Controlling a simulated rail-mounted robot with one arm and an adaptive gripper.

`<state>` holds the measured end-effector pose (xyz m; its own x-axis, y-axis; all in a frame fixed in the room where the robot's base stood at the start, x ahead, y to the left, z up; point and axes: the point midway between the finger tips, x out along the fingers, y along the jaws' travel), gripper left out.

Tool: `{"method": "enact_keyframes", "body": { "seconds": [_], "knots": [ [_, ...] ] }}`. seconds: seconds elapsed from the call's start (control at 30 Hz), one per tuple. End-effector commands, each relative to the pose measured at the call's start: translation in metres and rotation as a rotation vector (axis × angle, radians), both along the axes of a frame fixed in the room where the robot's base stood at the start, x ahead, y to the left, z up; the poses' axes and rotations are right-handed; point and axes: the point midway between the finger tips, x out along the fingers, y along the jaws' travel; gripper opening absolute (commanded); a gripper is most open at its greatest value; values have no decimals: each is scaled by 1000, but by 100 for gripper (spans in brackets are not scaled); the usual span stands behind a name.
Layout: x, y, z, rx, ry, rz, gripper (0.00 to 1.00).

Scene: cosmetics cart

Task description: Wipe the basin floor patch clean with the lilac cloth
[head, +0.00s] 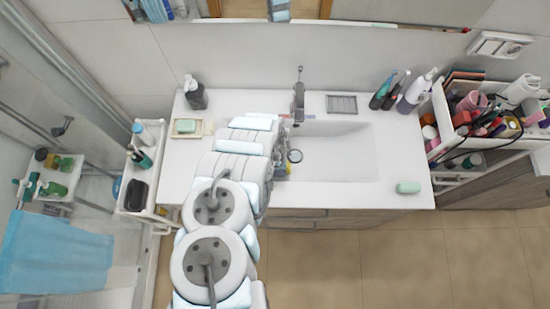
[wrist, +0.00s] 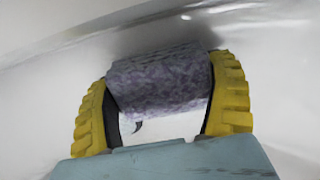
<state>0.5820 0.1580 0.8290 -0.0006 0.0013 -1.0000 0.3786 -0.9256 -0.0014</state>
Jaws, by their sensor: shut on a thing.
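My gripper (wrist: 160,112) is shut on the lilac cloth (wrist: 160,78), a mottled grey-purple bundle between the two yellow fingers in the wrist view. White basin surface lies around and under the cloth. A small dark curved mark (wrist: 137,127) shows between the fingers below the cloth; I cannot tell whether it is part of the patch. In the head view my arm reaches over the left part of the white basin (head: 345,160). It hides most of my gripper, the cloth and the basin's left side. A round drain (head: 295,155) shows just right of the arm.
The faucet (head: 299,95) stands behind the basin. Bottles (head: 415,92) stand at the counter's back right. A green soap bar (head: 408,187) lies at the front right, another soap (head: 186,126) on a dish at left. A dark dispenser (head: 195,95) stands at the back left.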

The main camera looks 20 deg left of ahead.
Motion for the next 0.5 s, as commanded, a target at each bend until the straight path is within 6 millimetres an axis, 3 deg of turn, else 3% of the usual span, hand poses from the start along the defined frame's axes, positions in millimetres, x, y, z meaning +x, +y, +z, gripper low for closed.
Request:
{"method": "enact_keyframes", "body": {
  "seconds": [0.5],
  "knots": [
    [0,0,-5,0,0,0,53]
  ]
}}
